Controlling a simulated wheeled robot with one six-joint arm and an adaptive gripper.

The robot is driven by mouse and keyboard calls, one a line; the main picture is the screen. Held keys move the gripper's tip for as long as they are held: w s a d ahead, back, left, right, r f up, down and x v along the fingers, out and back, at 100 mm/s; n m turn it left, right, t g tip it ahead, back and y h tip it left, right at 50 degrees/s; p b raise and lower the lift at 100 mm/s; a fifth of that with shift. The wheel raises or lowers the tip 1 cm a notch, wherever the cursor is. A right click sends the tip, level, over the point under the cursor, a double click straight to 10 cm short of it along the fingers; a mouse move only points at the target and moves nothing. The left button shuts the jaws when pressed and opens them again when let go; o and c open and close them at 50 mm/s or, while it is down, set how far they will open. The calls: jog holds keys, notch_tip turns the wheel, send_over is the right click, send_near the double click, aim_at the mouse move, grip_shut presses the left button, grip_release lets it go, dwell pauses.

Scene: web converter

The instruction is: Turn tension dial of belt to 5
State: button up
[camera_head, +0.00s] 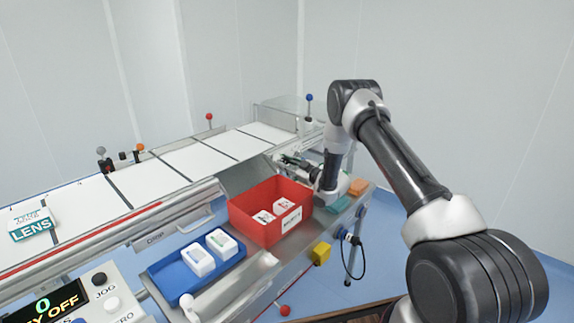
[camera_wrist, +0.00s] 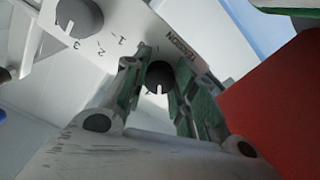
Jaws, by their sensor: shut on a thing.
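The tension dial (camera_wrist: 160,76) is a dark round knob with a white pointer mark, in the middle of the wrist view. A label reading TENSION (camera_wrist: 182,47) is printed on the pale panel beside it. My gripper (camera_wrist: 158,82) has its green-padded fingers on either side of the dial and is shut on it. The pointer mark faces the bottom of the wrist view. The number it points at is hidden by the fingers. In the head view my gripper (camera_head: 288,160) is beyond the red box, and the dial cannot be made out there.
The red box (camera_head: 262,229) holds white packs close to my arm. A blue tray (camera_head: 168,289) holds white containers. The white belt (camera_head: 205,157) runs behind.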

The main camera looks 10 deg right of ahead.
jog(key=shift+f, duration=0.1)
jog(key=o, duration=1)
jog(key=shift+d, duration=0.1)
jog(key=v, duration=1.2)
